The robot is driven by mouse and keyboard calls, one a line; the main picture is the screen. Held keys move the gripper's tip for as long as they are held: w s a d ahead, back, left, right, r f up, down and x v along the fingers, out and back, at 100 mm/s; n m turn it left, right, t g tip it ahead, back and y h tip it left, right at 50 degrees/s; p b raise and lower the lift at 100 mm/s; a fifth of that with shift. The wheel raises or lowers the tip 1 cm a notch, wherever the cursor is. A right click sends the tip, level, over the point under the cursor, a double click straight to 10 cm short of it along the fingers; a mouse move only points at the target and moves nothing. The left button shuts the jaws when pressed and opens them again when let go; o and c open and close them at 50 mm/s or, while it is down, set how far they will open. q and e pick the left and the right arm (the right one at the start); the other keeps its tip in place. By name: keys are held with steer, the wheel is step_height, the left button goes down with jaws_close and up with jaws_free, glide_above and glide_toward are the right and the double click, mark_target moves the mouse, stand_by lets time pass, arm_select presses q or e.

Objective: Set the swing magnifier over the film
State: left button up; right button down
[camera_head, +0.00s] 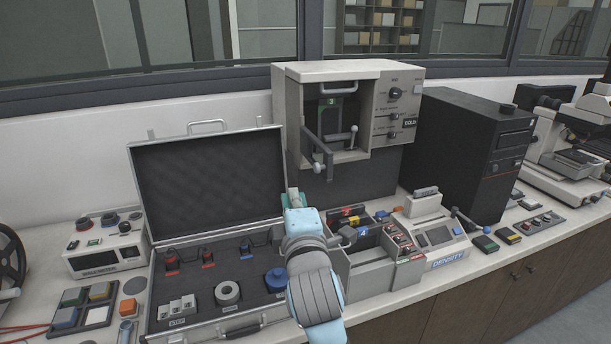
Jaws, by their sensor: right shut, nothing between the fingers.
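My right gripper (293,197) reaches in from the bottom middle, its fingers shut and empty. It is in front of the lower left of the mounting press (292,72), over the right edge of the open case. The press has a grey swing bar (310,146) with a round end at its front left, above my fingertips. A lever (352,138) and a small green label marked 3 (330,101) show inside. I cannot clearly make out a magnifier or the film. My left gripper is out of view.
An open case (205,180) with plugs and rolls stands left. A tray of coloured parts (360,274) and a density meter (430,235) with a blue-ended lever (470,223) stand right. A black computer tower (465,150) and a microscope (575,130) are farther right.

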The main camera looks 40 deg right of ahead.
steer(key=w+d, duration=0.7)
steer(key=d, duration=0.2)
steer(key=shift+w+f, duration=0.2)
steer(key=shift+w, duration=0.05)
steer(key=shift+w+a, duration=0.1)
steer(key=shift+a, duration=0.05)
